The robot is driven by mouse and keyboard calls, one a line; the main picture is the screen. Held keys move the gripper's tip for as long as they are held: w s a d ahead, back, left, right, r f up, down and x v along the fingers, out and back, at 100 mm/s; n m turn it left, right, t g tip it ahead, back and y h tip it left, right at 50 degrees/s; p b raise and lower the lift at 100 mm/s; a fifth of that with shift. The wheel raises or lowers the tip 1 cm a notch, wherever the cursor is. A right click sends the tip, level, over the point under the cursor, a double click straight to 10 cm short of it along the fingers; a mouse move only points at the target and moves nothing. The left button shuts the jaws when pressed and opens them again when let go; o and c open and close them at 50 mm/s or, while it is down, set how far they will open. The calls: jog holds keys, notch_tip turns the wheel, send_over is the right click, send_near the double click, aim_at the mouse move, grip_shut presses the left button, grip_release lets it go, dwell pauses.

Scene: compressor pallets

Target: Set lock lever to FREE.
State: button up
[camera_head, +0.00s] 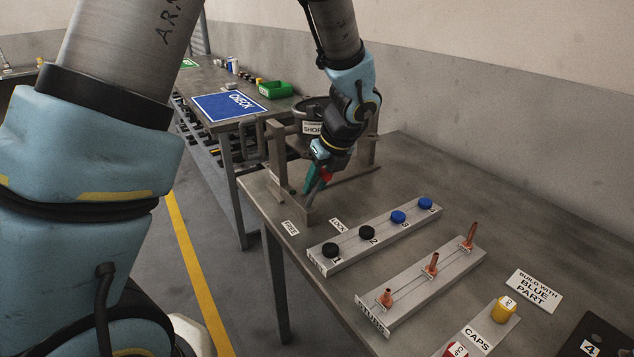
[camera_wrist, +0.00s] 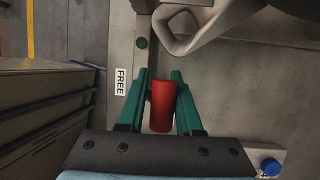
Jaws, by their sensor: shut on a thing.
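The lock lever has a red handle (camera_wrist: 162,106), seen in the wrist view between the green fingers of my gripper (camera_wrist: 160,78). My gripper is shut on this handle. The FREE label (camera_head: 291,228) and the LOCK label (camera_head: 338,225) lie on the bench in front. The FREE label (camera_wrist: 120,82) is just left of the fingers in the wrist view. The lever's lower part is mostly hidden.
A rack with black and blue caps (camera_head: 397,217) and a rack with copper-coloured tubes (camera_head: 432,262) are to the right. A blue CHECK mat (camera_head: 225,107) lies on the farther bench.

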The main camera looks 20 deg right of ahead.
jog(key=shift+d, duration=0.1)
grip_shut()
jog(key=shift+s+d, duration=0.1)
dwell(0.7)
